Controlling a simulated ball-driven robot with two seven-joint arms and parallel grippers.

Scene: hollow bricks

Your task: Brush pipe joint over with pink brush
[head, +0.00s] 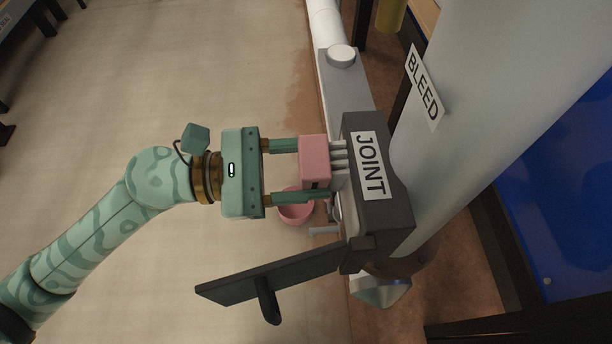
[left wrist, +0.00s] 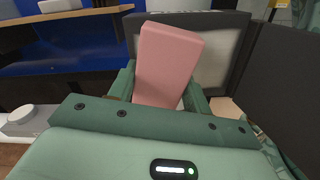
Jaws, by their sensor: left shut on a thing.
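My left gripper (head: 312,170) is shut on the pink brush (head: 314,152), its fingers on either side of the block. The brush's pale bristles point right, at the open side of a dark box (head: 378,215) with a "JOINT" label (head: 369,166). I cannot tell whether the bristles touch anything inside. In the left wrist view, the pink brush (left wrist: 168,62) stands in front of the box's pale interior (left wrist: 213,58) and hides part of it. The pipe joint itself is not clearly visible. My right gripper is out of view.
A dark flap (head: 270,275) with a handle hangs open below the box. A pink bowl (head: 296,209) sits below the gripper. A large grey column labelled "BLEED" (head: 424,88) stands at the right. Open floor (head: 130,90) lies left.

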